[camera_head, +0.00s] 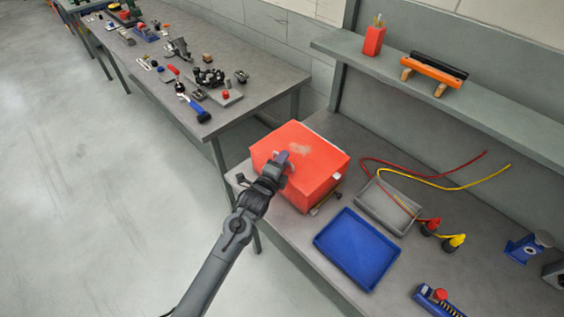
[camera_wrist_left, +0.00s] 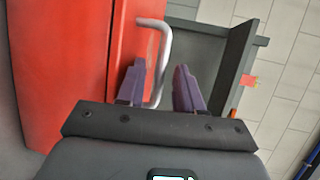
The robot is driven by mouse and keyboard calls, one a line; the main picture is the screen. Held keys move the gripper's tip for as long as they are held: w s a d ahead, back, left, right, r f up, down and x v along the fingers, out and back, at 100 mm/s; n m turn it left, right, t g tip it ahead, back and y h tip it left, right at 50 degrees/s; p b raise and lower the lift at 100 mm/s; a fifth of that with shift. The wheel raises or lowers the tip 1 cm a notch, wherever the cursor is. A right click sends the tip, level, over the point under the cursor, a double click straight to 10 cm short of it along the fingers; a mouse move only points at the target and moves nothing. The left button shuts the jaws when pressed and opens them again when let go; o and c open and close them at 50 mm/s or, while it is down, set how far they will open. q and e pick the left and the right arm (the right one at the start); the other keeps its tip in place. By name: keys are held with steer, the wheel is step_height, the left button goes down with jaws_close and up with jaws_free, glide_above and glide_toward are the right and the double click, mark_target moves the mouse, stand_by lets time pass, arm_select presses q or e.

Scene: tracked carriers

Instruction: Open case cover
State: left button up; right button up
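The red case (camera_head: 318,157) sits on the grey bench near its left end, and its cover looks shut. My left gripper (camera_head: 283,163) is at the case's near left side and hides part of it. In the left wrist view, the red case (camera_wrist_left: 60,70) fills the left side, with a dark seam along it. A grey bar handle (camera_wrist_left: 162,38) stands out from the case. My left gripper (camera_wrist_left: 160,72) is open, with its purple fingers on either side of the handle. Whether either finger touches the bar I cannot tell. My right gripper is not in view.
A blue tray (camera_head: 357,250) and a grey tray (camera_head: 386,208) lie right of the case. Red and yellow leads (camera_head: 440,182) lie behind them. A shelf (camera_head: 470,106) runs above the bench. Another bench (camera_head: 150,70) with loose parts stands at the upper left.

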arm_select(q)
jaws_close()
stand_by(1.5)
